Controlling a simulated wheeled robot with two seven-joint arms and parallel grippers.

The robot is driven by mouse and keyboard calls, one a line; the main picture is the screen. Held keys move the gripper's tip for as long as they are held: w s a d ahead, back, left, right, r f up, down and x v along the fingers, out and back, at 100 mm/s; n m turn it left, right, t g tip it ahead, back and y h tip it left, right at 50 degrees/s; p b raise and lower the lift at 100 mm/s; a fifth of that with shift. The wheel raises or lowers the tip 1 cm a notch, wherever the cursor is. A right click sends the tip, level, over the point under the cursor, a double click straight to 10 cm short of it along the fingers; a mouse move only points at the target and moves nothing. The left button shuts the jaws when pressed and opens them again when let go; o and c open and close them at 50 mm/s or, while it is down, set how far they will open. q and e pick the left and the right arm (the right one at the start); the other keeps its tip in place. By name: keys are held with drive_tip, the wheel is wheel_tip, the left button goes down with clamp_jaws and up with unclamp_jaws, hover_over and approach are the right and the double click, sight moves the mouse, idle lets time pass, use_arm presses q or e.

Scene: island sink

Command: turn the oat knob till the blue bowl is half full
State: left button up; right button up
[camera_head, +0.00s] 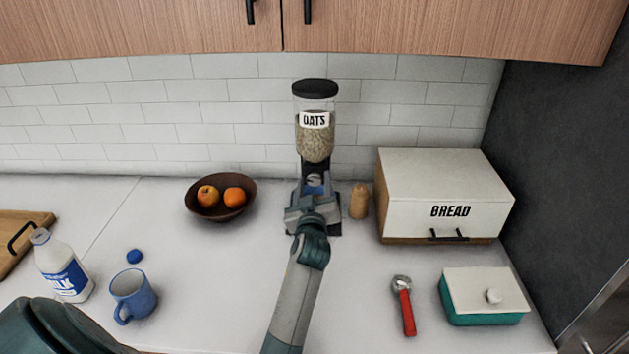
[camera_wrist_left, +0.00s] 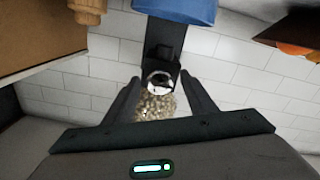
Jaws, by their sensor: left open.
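The oat dispenser (camera_head: 316,143), a clear jar labelled OATS with a black lid and dark stand, stands against the tiled wall. In the left wrist view, which is upside down, its oats (camera_wrist_left: 155,107) and a round, shiny knob (camera_wrist_left: 160,79) show between my left fingers. My left gripper (camera_wrist_left: 160,82) is open, in front of the dispenser; I cannot tell whether the fingers touch the knob. The blue bowl (camera_wrist_left: 180,10) shows partly at the top of the wrist view; its inside is hidden. In the head view my left gripper (camera_head: 313,196) covers the dispenser's lower part. My right gripper is out of view.
A wooden fruit bowl (camera_head: 220,210) stands left of the dispenser. A wooden shaker (camera_head: 359,202) and bread box (camera_head: 440,190) stand close on the right. Milk (camera_head: 62,266), a blue mug (camera_head: 133,296), a red-handled tool (camera_head: 406,305) and a teal box (camera_head: 483,312) are nearer.

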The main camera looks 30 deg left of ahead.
use_arm(q)
drive_tip(key=c, duration=1.1)
drive_tip(key=shift+o, duration=0.3)
drive_tip(key=shift+r+m, duration=0.1)
drive_tip(key=shift+m, duration=0.2)
drive_tip(key=shift+m+p, duration=0.3)
drive_tip(key=shift+m, duration=1.9)
drive_tip(key=o, duration=1)
drive_tip(key=shift+o, duration=0.2)
drive_tip(key=shift+s, duration=0.1)
